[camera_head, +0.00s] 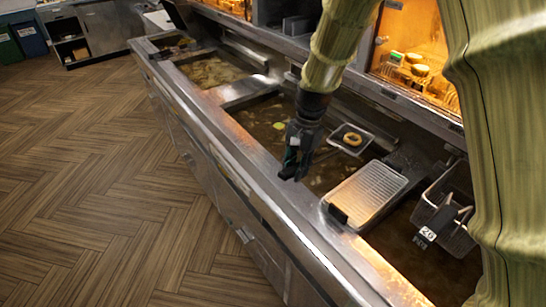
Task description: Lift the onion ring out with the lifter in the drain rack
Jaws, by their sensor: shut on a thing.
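A golden onion ring (352,139) sits on the small square mesh head of the lifter (338,147), over the oil vat to the right of my gripper. My gripper (291,170) points down over the near side of the vat and is shut on the lifter's handle, which is mostly hidden by the fingers. I cannot tell how high the mesh head is above the oil. The drain rack (382,180) is a pale ribbed tray across the vat, right of the gripper and nearer the camera, with a dark block at its near left corner.
A wire fry basket (450,220) with a number tag hangs over the oil at the right. More vats with oil (212,71) run to the far left. A lit warming cabinet (415,55) stands behind. The metal front ledge (250,150) and wooden floor (110,180) are clear.

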